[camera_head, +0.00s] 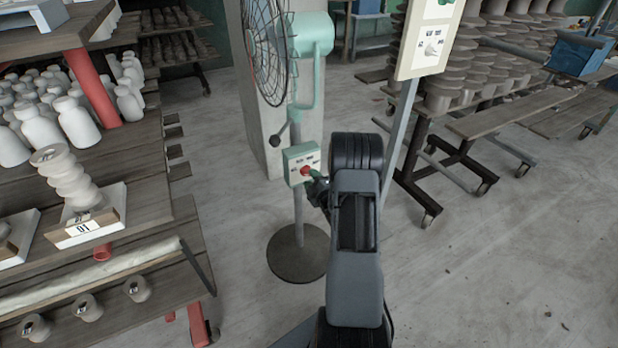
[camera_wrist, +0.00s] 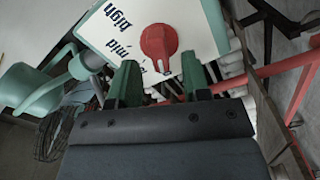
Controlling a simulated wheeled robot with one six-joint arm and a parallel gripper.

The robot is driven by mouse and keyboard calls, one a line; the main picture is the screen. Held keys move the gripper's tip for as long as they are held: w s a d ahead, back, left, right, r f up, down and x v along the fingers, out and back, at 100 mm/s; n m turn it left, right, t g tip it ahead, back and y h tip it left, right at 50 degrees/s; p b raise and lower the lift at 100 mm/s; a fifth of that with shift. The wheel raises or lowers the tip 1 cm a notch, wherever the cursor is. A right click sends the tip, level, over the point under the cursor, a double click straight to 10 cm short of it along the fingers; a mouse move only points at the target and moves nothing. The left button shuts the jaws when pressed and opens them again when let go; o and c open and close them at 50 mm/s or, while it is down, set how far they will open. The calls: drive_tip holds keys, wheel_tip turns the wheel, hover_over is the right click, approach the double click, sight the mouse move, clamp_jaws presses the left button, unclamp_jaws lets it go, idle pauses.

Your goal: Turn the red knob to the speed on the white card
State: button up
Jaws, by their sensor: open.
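The red knob (camera_head: 305,171) sits on the front of the pale control box (camera_head: 294,151) on the green fan's stand. In the wrist view the knob (camera_wrist: 158,42) is on a white plate (camera_wrist: 105,30) with "high" and "mid" printed upside down; other lettering is partly hidden. A small pale mark shows at the knob's right side. My gripper (camera_head: 317,182) is at the box front. In the wrist view its green fingers (camera_wrist: 159,64) are apart, with the knob just beyond and between the tips; I cannot tell whether they touch it. I cannot identify a white card with a speed for certain.
A pale board (camera_head: 407,62) with a white knob-like shape stands on a post at upper right. A tag reading "01" (camera_head: 84,228) is on a tray on the left shelves. Racks of pots (camera_head: 480,75) stand at the right.

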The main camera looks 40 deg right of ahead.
drive_tip(key=shift+w+d, duration=0.15)
drive_tip(key=shift+w, duration=0.75)
clamp_jaws()
